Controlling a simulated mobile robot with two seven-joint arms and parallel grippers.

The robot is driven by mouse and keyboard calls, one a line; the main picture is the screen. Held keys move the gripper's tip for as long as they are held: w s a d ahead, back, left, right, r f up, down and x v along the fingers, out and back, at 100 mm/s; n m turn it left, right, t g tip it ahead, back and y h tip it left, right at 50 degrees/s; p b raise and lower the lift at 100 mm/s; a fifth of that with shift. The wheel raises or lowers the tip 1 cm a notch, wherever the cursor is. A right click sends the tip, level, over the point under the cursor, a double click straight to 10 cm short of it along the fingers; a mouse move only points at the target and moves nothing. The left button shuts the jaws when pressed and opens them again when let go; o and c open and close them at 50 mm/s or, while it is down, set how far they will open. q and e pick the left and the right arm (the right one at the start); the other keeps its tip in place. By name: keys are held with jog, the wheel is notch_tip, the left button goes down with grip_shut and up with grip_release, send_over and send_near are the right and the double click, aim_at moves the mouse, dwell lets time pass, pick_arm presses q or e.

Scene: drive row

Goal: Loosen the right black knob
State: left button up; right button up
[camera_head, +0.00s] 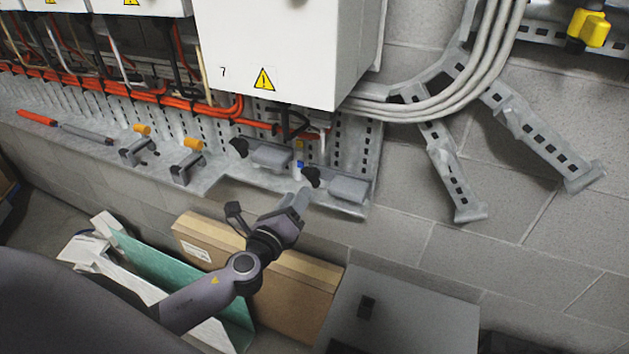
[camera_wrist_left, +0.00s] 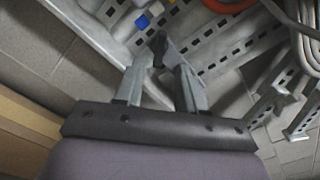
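The right black knob (camera_head: 311,176) sits on the metal ledge at the left end of a grey block (camera_head: 348,189). My left gripper (camera_head: 299,198) reaches up from below, its fingertips close beside this knob. In the left wrist view, the two grey fingers (camera_wrist_left: 158,68) stand apart, with the dark knob (camera_wrist_left: 158,43) at or just beyond their tips. I cannot tell whether they touch it. Another black knob (camera_head: 239,147) sits further left beside a second grey block (camera_head: 271,156). My right gripper is not in view.
A white cabinet (camera_head: 290,50) hangs above the ledge. Orange cables (camera_head: 185,104) run behind it, and grey conduits (camera_head: 440,108) curve at the right. A cardboard box (camera_head: 285,285) and green panel (camera_head: 165,275) are below.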

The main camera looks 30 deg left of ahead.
aim_at(309, 181)
pick_arm(q)
jog(key=shift+w+a, duration=0.15)
jog(key=shift+w, duration=3.1)
grip_shut()
